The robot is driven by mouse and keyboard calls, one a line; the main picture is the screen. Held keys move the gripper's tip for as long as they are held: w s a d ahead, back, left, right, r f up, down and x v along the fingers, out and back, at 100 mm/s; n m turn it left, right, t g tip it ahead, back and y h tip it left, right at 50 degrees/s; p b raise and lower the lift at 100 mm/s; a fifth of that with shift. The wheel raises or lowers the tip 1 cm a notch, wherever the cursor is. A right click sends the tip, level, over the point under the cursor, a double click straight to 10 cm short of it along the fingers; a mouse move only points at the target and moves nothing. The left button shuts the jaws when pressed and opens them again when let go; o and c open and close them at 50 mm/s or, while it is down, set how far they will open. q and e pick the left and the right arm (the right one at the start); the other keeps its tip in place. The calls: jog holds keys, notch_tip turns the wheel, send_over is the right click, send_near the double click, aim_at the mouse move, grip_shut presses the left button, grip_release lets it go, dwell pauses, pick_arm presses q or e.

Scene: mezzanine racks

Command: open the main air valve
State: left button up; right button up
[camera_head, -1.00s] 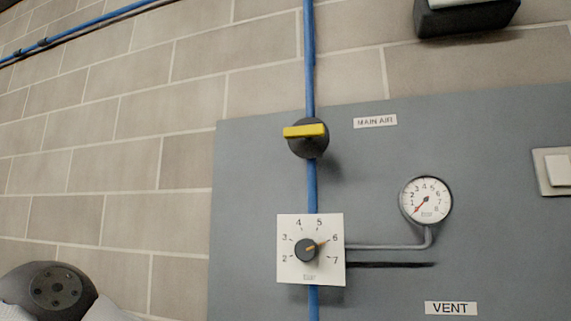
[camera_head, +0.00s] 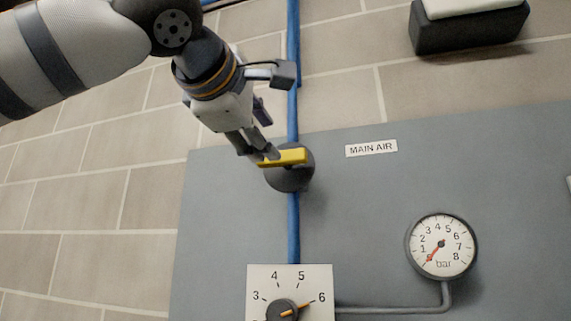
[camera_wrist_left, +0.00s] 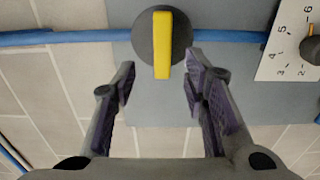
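The main air valve is a dark round knob (camera_head: 290,178) with a yellow handle (camera_head: 291,157), on the blue pipe just left of the MAIN AIR label (camera_head: 371,148). The handle lies crosswise to the pipe. My left gripper (camera_head: 262,156) reaches in from the upper left, at the handle's left end. In the left wrist view the gripper (camera_wrist_left: 161,66) is open, its fingers on either side of the near end of the yellow handle (camera_wrist_left: 164,45), with gaps showing on both sides. My right gripper is not in view.
Below the valve is a regulator dial (camera_head: 262,285) with its pointer near 6. A round pressure gauge (camera_head: 441,246) at the right has its red needle at the low end. A dark box (camera_head: 468,28) sticks out at the top right. The grey panel (camera_head: 355,200) is otherwise mostly bare.

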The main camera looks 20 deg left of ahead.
aim_at(285, 163)
pick_arm(q)
jog(key=w, duration=0.9)
jog(key=shift+w+d+f, duration=0.15)
jog(key=shift+w, duration=0.25)
jog(key=shift+c, duration=0.6)
grip_shut()
